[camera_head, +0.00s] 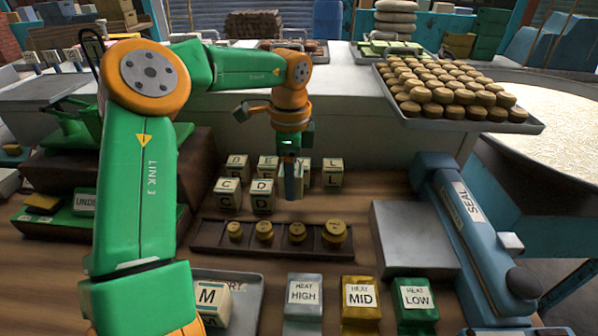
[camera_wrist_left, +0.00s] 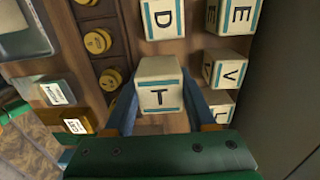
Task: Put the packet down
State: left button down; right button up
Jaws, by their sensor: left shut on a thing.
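My left gripper (camera_head: 291,186) points down over the wooden bench beside a group of cream lettered packets. In the left wrist view, its two blue fingers stand on either side of a cream packet marked T (camera_wrist_left: 158,72), and the gripper is shut on it. The wrist view also shows packets E (camera_wrist_left: 236,15) and V (camera_wrist_left: 222,69). My right gripper is not in view.
A dark rack (camera_head: 215,237) with several brass weights lies in front of the packets. Heat HIGH (camera_head: 304,291), MID (camera_head: 360,295) and LOW (camera_head: 414,298) blocks stand nearer. A packet marked M (camera_head: 210,297) sits on a grey tray. The blue sealer (camera_head: 455,225) is at right.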

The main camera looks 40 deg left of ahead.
aim_at(298, 167)
pick_arm(q)
jog(key=f, duration=0.1)
jog(key=w+f, duration=0.1)
jog(key=f, duration=0.3)
jog(key=shift+w+d+p, duration=0.1)
jog(key=shift+w+p, duration=0.2)
jog(key=shift+f+b, duration=0.3)
jog(key=shift+b, duration=0.05)
jog(key=shift+c, duration=1.1)
grip_release()
jog(key=shift+r, duration=0.1)
jog(key=shift+r, duration=0.1)
notch_tip(298, 167, up, 12)
jog(key=shift+d+r+p, duration=0.1)
jog(key=shift+r+p, duration=0.05)
jog(key=shift+p, duration=0.55)
